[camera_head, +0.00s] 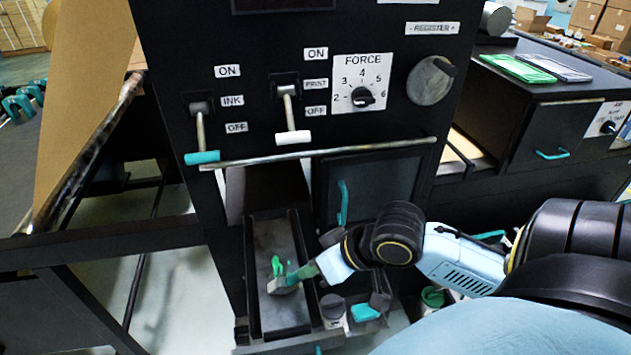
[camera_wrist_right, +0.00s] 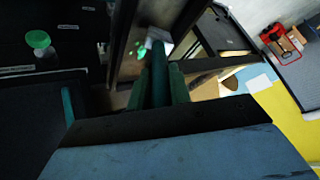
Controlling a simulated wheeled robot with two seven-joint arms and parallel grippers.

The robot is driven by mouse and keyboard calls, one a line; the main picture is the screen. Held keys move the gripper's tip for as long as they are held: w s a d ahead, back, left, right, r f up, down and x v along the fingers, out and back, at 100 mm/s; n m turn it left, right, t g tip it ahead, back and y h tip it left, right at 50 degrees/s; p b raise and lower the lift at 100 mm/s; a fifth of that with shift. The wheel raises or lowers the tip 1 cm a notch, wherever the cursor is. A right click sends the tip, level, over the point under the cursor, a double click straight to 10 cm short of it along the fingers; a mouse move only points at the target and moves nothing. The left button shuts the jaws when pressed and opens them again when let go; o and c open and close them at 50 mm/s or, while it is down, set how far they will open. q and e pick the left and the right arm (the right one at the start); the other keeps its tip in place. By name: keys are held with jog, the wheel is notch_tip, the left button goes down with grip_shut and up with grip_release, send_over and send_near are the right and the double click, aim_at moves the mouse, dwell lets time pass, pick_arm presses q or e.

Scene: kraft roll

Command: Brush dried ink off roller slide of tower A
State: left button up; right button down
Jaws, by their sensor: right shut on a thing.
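The tower (camera_head: 300,20) is a tall black cabinet with switches and a dial. Low on it a long dark slide (camera_head: 287,318) with raised side rails sticks out. Green ink (camera_head: 277,265) shows toward its middle. My right gripper (camera_head: 318,268) is shut on a small brush by its green handle. The pale brush head (camera_head: 283,286) is over the slide, beside the green ink; I cannot tell if it touches. In the right wrist view the brush head (camera_wrist_right: 157,36) is beyond the fingers (camera_wrist_right: 165,85), with green close to it. My left gripper is not in view.
A dark door with a teal handle (camera_head: 342,203) is above and right of the slide. A lidded jar (camera_head: 333,308) and a teal item (camera_head: 365,312) stand right of the slide, under my right arm. A metal bar (camera_head: 320,153) crosses the tower's front. A brown paper web (camera_head: 85,90) is at left.

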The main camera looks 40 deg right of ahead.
jog(key=shift+w+d+p, duration=2.25)
jog(key=shift+w+d, duration=0.5)
jog(key=shift+w, duration=1.65)
jog(key=shift+s+a+p, duration=0.1)
jog(key=shift+s+a, duration=0.65)
jog(key=shift+s, duration=0.85)
jog(key=shift+s+a+p, duration=0.15)
jog(key=shift+s+a, duration=0.6)
jog(key=shift+s, duration=0.9)
jog(key=shift+s+a+p, duration=0.1)
jog(key=shift+s+a, duration=0.65)
jog(key=shift+s, duration=0.85)
jog(key=w+d, duration=0.5)
jog(key=w, duration=0.4)
jog(key=shift+d, duration=0.3)
notch_tip(320, 180, up, 6)
